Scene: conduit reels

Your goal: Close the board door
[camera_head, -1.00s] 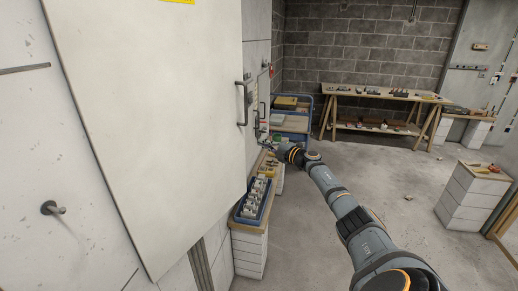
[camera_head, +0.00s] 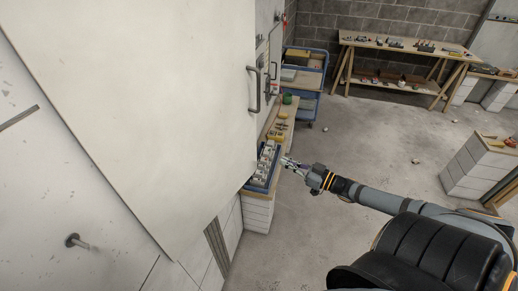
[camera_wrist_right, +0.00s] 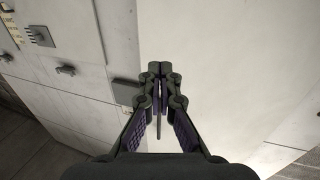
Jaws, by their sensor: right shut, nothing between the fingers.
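The board door (camera_head: 150,90) is a large plain white panel filling the upper left of the head view. A dark bar handle (camera_head: 254,90) sits near its right edge. The panel's lower edge stands out in front of the wall; how wide it is open I cannot tell. My right gripper (camera_head: 287,162) is shut and empty, below and right of the handle, apart from it in the picture. In the right wrist view its closed fingertips (camera_wrist_right: 159,70) point toward pale panels; whether they touch is unclear. My left gripper is not in view.
A blue tray of pale parts (camera_head: 263,166) lies on a narrow block-built bench (camera_head: 258,212) below the handle. A blue cart (camera_head: 307,75) and a trestle table (camera_head: 400,52) stand behind. A peg (camera_head: 76,241) juts from the left wall. Open floor lies right of the bench.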

